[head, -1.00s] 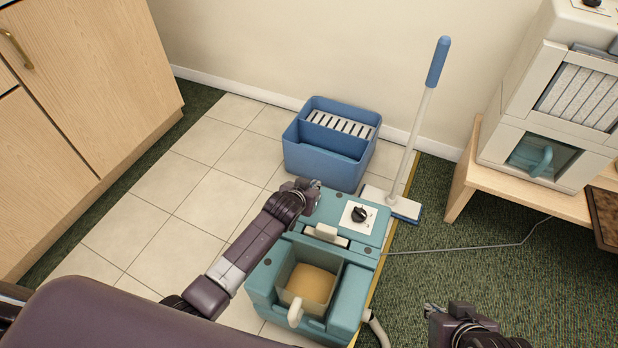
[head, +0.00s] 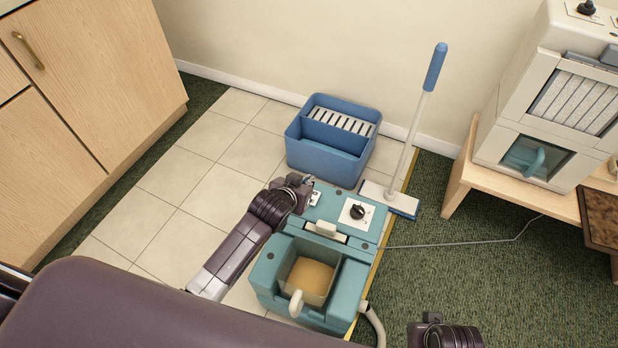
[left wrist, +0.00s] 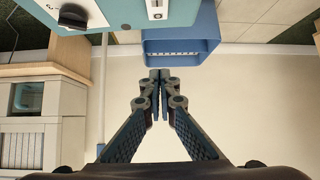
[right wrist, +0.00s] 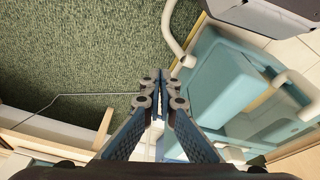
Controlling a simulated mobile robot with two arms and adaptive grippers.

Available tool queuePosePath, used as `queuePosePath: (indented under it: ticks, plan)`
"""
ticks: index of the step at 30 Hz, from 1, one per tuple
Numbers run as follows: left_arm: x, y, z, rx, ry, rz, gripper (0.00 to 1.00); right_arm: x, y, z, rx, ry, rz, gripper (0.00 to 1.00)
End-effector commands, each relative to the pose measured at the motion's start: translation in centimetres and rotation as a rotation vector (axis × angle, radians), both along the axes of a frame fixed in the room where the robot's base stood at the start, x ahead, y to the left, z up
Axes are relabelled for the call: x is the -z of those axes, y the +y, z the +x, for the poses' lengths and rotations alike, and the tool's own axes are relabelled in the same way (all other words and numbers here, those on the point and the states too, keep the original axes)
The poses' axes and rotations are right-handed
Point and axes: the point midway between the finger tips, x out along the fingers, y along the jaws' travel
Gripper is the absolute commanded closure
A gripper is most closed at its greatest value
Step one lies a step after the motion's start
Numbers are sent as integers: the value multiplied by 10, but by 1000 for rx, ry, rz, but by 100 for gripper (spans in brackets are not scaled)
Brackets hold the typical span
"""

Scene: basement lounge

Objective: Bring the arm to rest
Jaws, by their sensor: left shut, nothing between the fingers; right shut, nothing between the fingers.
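My left arm reaches in from the left in the head view. In the left wrist view the left fingers (left wrist: 159,75) are together and empty. My right gripper (head: 432,318) is at the bottom edge of the head view, right of the machine and partly cut off. In the right wrist view its fingers (right wrist: 160,80) are together and empty, above the green carpet beside the machine.
The machine has a dial and a clear tank (head: 312,279) of tan liquid. A blue divided bucket (head: 325,163) stands behind it, beside a blue-handled mop (head: 413,135). Wooden cabinets (head: 95,90) are at left. A low bench (head: 520,190) holds a cream unit (head: 560,105). A cord crosses the carpet (head: 490,285).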

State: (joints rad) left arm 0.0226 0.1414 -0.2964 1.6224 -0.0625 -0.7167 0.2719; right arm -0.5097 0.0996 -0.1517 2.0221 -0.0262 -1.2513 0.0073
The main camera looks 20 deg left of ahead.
Motion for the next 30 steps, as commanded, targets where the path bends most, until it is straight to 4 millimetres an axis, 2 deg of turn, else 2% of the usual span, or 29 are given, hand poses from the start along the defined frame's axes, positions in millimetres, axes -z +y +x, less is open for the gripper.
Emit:
queuePosePath:
  ticks: [6,24,26,28,30]
  plan:
    - [-7,1,-5,-1,0,1,100,11,0,-1,-1,4,0,100]
    - [-7,1,-7,-1,3,1,100,11,0,-1,-1,5,0,100]
    - [-5,2,-14,-2,16,2,100,11,0,-1,-1,5,0,100]
    - [-3,5,-30,-6,47,8,100,11,0,-1,-1,5,0,100]
    - [-1,10,-56,-10,98,16,100,11,0,-1,-1,5,0,100]
